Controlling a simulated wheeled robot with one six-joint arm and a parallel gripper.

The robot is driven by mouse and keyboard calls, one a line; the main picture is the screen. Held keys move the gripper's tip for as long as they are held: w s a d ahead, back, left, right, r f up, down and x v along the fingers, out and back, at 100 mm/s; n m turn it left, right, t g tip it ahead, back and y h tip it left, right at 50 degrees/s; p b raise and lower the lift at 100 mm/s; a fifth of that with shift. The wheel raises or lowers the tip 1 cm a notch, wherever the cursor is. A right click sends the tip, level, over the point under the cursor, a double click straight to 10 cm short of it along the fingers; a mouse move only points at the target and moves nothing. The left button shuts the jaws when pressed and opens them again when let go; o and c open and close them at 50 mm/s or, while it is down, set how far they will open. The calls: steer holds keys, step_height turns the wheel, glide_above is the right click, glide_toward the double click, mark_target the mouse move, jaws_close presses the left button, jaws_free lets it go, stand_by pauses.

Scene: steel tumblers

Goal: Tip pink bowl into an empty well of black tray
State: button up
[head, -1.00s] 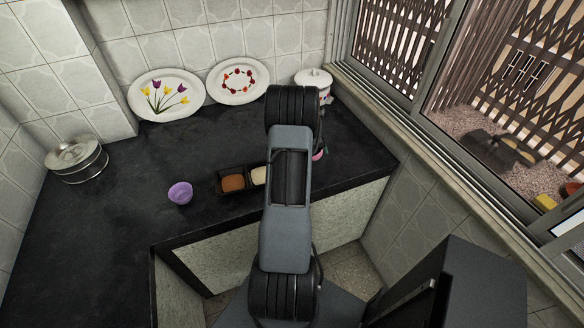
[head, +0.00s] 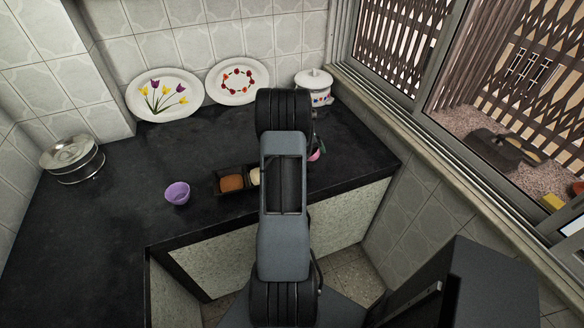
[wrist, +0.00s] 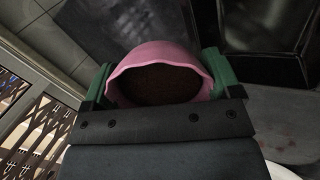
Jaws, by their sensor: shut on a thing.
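My gripper (wrist: 158,78) is shut on the pink bowl (wrist: 150,52), with a green finger at each side of it. Dark brown contents show inside the bowl in the wrist view. In the head view only a small pink part of the bowl (head: 316,155) shows right of my arm; I cannot tell its exact tilt. The black tray (head: 218,190) lies on the counter left of my arm. One well holds orange-brown stuff and another cream stuff; my arm hides the tray's right part. Black tray-like walls also show top right in the wrist view (wrist: 262,50).
A purple bowl (head: 177,194) stands left of the tray on the dark counter (head: 110,225). A steel container (head: 73,160) is at far left. Two decorated plates (head: 165,95) lean on the wall. A white lidded pot (head: 314,88) stands by the window. The left counter is mostly clear.

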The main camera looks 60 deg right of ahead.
steer(key=shift+w+a+f+g+h+b, duration=0.6)
steer(key=shift+w+a+g+h+b, duration=0.35)
steer(key=shift+b, duration=1.45)
steer(key=shift+d+g, duration=0.15)
steer(key=shift+g, duration=0.1)
steer(key=shift+r+g+h+b, duration=0.45)
steer(key=shift+g+h+b, duration=0.25)
steer(key=shift+g+h, duration=0.25)
steer(key=shift+w+a+r+g+h, duration=0.2)
steer(key=shift+r+g+h, duration=0.1)
steer(key=shift+g+h, duration=0.3)
steer(key=shift+w+a+r+g+h, duration=0.15)
steer(key=shift+r+g+h, duration=0.1)
steer(key=shift+g+h, duration=0.3)
steer(key=shift+b, duration=0.55)
steer(key=shift+w+a+r+g+h+b, duration=0.2)
steer(key=shift+g+h+b, duration=0.5)
steer(key=shift+b, duration=0.75)
steer(key=shift+w+a+r+g+h+b, duration=0.2)
steer(key=shift+g+h+b, duration=0.45)
steer(key=shift+b, duration=0.75)
